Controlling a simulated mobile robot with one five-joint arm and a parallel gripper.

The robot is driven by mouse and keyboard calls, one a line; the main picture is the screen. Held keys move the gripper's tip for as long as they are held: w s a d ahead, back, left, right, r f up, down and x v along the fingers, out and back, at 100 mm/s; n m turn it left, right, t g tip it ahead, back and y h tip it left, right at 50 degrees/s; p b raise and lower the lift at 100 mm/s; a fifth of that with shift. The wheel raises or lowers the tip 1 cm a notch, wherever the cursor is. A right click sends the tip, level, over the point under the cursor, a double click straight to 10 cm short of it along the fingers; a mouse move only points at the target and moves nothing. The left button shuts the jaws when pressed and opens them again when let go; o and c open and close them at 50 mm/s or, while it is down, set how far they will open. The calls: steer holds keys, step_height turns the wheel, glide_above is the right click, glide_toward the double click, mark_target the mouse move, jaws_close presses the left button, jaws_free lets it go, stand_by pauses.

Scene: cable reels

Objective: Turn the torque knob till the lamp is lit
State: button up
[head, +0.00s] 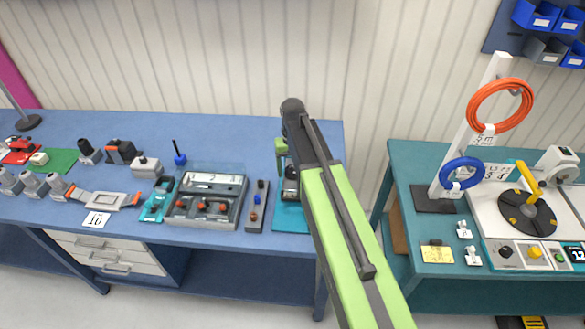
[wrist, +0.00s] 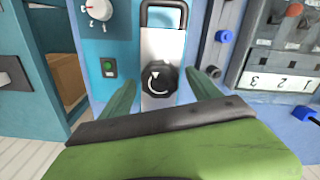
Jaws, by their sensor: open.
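In the wrist view a black knob (wrist: 157,82) with a white curved arrow sits on a pale metal plate of a blue panel. My gripper (wrist: 163,80) is open, with one green finger on each side of the knob. I cannot tell whether either finger touches it. A small green lamp or button (wrist: 107,67) in a dark square is on the panel left of the knob; I cannot tell if it is lit. A white dial (wrist: 99,10) with a red mark is at the top left. In the head view my arm hides most of this panel.
On the blue table (head: 235,235), a grey box with red knobs (head: 210,202) and a narrow switch strip (head: 256,207) stand left of my arm. A teal bench (head: 440,300) with a cable reel machine stands to the right, across a gap.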

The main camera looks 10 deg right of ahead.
step_height(320, 180, up, 18)
steer(key=p, duration=1.7)
steer(key=shift+f, duration=0.25)
steer(key=shift+f, duration=0.1)
